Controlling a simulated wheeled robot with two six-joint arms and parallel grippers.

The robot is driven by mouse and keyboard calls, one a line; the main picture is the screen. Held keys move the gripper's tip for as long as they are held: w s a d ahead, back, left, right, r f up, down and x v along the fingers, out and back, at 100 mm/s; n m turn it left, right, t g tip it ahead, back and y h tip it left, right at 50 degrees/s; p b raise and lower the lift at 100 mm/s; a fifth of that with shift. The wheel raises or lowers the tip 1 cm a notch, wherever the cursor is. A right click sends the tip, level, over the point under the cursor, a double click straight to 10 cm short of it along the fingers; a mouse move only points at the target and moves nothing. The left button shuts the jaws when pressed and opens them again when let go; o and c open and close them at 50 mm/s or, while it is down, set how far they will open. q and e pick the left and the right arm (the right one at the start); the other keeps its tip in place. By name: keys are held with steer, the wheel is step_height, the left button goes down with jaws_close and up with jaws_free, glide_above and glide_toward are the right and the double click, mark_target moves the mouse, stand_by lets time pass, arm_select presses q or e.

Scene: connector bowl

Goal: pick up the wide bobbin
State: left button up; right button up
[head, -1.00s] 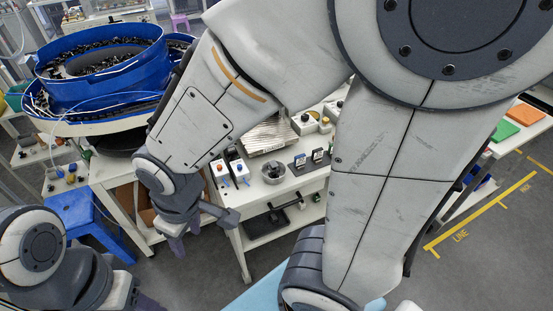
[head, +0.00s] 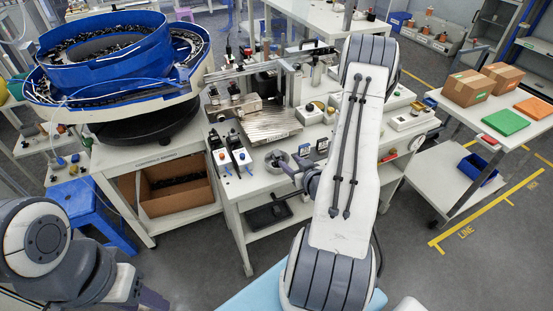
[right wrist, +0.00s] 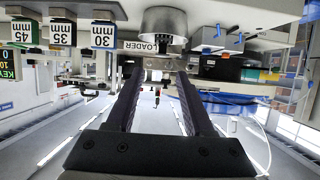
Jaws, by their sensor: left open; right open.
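Several small copper-coloured spools (head: 428,28) stand on a low grey unit at the far upper right of the head view. They are too small to tell whether one is the wide bobbin. My right gripper shows in the right wrist view (right wrist: 158,82); its two dark fingers are apart with nothing between them. In that view a metal cup (right wrist: 163,24) is just beyond the fingertips; it also shows in the head view (head: 277,160) beside my right gripper. My left gripper (head: 148,299) is at the lower left edge, mostly cut off, away from the benches.
A white bench (head: 235,190) carries a metal fixture (head: 270,125) and small boxes. A blue bowl feeder (head: 105,50) stands left, with a blue stool (head: 90,210) below. Two cartons (head: 468,88) sit on the right table. Grey floor is open between the benches.

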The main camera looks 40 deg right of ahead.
mark_target(279, 156)
steer(key=b+x, duration=0.1)
steer(key=x, duration=0.3)
steer(key=shift+w, duration=0.15)
steer(key=x, duration=0.2)
steer(key=p+x, duration=0.1)
steer(key=x, duration=0.1)
steer(key=shift+w+a+f, duration=0.1)
steer(key=shift+w+f, duration=0.15)
steer(key=shift+f, duration=0.1)
steer(key=shift+w+f, duration=0.3)
steer(key=shift+w, duration=0.15)
arm_select(q)
steer(key=shift+f, duration=0.2)
arm_select(e)
jaws_close()
